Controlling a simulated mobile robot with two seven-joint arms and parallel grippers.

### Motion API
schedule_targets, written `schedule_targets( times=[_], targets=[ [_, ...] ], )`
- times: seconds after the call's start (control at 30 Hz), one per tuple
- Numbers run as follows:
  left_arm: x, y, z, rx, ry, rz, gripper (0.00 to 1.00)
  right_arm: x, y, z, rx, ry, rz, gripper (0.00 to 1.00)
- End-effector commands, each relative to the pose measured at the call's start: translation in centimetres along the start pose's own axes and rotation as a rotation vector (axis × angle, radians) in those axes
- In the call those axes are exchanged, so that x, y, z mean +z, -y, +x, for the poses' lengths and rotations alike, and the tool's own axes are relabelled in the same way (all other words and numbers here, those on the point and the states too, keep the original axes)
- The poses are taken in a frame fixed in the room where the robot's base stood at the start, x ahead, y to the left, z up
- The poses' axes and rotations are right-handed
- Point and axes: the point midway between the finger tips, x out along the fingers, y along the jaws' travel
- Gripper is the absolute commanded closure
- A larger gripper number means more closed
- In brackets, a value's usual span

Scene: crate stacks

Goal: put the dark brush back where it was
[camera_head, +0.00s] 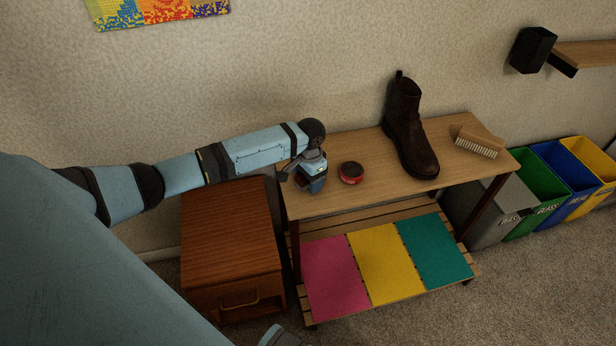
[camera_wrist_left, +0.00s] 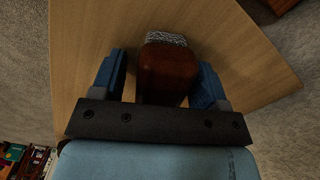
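The dark brush, a reddish-brown block with grey bristles, shows in the left wrist view (camera_wrist_left: 168,72) between the fingers of my left gripper (camera_wrist_left: 160,80). A strip of tabletop shows between it and the left finger; the right finger is very close to it or touching. The fingers are spread and look open around it. In the head view my left gripper (camera_head: 313,181) is low over the left end of the wooden bench (camera_head: 375,190) and mostly hides the brush. My right gripper is not in view.
A round red tin (camera_head: 351,173) stands just right of the gripper. A dark boot (camera_head: 408,135) and a light-bristled brush (camera_head: 480,142) are farther right on the bench. A wooden cabinet (camera_head: 232,235) stands left of the bench. Coloured bins (camera_head: 535,180) stand at the right.

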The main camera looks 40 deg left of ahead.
Motion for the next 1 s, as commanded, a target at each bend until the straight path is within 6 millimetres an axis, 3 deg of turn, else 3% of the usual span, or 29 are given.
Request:
schedule_targets(
  times=[0.33, 0.6, 0.8, 1.0],
  targets=[
    [0.0, 0.0, -0.6, 0.0, -0.002, 0.0, 0.32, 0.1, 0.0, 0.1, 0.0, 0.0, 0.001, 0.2],
    [-0.1, 0.0, -5.8, -0.001, -0.003, 0.001, 0.32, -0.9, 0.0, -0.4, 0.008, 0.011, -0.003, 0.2],
    [0.0, 0.0, -9.8, 0.0, -0.002, 0.001, 0.32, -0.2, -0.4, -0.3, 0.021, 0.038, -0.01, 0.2],
    [-0.1, 0.0, -12.0, 0.001, -0.002, 0.0, 0.32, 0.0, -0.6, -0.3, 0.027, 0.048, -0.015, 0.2]
  ],
)
